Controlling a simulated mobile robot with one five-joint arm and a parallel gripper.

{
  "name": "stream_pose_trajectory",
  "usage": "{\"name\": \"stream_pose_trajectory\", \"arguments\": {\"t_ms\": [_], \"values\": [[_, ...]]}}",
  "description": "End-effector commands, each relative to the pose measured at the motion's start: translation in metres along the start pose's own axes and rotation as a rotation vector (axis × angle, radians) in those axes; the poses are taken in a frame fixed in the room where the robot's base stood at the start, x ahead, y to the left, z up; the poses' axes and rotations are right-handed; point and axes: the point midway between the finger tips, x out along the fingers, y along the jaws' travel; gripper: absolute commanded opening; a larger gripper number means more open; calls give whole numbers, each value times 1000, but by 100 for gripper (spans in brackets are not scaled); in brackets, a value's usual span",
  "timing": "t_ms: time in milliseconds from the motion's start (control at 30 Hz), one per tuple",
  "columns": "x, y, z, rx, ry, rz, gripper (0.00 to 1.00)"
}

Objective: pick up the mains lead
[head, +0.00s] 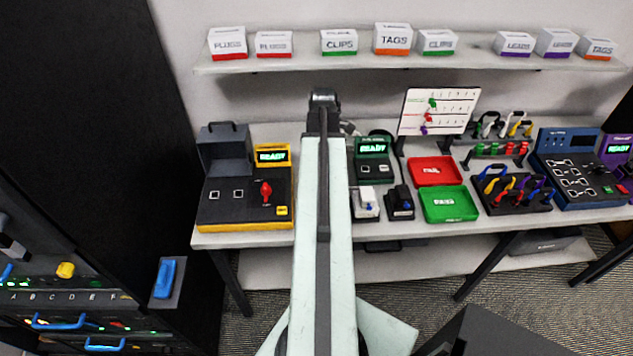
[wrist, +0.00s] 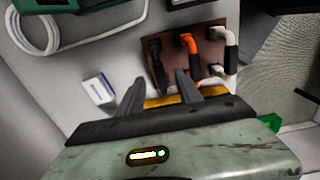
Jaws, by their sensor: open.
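In the wrist view a brown board (wrist: 209,69) carries a black lead end (wrist: 156,66), an orange lead end (wrist: 189,45) and a white-and-black lead end (wrist: 231,52). No label shows which one is the mains lead; the black one is a possible match. My gripper (wrist: 158,90) is open, its two dark fingers apart, with the black lead end just beyond the gap between them. Nothing is visibly held. In the head view my arm reaches over the bench to my gripper's end (head: 323,100); the board cannot be made out there.
A white coiled cable (wrist: 18,38) and a small white-and-blue box (wrist: 98,89) lie left in the wrist view. On the bench stand a yellow-edged tester (head: 240,200), red tray (head: 435,170), green tray (head: 448,204) and cable rack (head: 512,194). Labelled boxes line the shelf (head: 290,65) above.

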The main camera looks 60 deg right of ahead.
Motion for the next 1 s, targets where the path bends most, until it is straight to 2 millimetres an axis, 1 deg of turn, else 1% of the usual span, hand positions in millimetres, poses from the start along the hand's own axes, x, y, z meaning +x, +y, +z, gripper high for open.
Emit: {"name": "stream_pose_trajectory", "arguments": {"t_ms": [33,100,267,333,600,667,867,900,967,1000], "values": [[13,0,-1,-1,0,0,42],[22,0,-2,-3,0,0,42],[22,0,-4,-4,0,0,42],[28,0,-4,-5,0,0,42],[73,0,-5,-5,0,0,42],[76,0,-5,-5,0,0,42],[72,0,-5,-5,0,0,42],[72,0,-6,-6,0,0,36],[72,0,-6,-6,0,0,20],[72,0,-6,-6,0,0,8]]}}
